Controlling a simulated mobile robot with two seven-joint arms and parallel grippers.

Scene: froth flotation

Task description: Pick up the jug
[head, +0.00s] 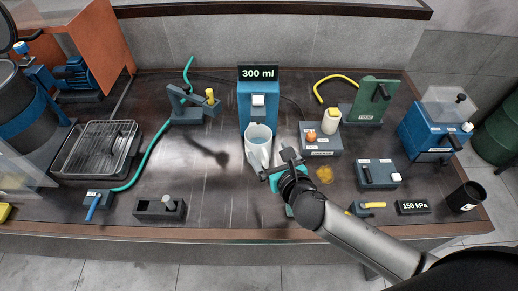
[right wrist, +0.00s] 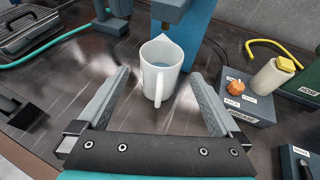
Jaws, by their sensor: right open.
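The jug (head: 258,142) is a whitish, translucent vessel with a spout and a handle. It stands upright on the dark bench in front of the blue dispenser with the "300 ml" display. In the right wrist view the jug (right wrist: 160,62) sits ahead, between the lines of the two fingers, with its handle toward me. My right gripper (head: 277,165) is just in front and to the right of the jug in the head view. Its jaws (right wrist: 158,95) are wide open and empty, and I see no contact with the jug. My left gripper is not in view.
The blue dispenser (head: 258,100) stands right behind the jug. A grey box with an orange knob and a cream bottle (head: 330,117) is to the right. A small dark block (head: 160,208) is at the front left. The bench left of the jug is mostly clear.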

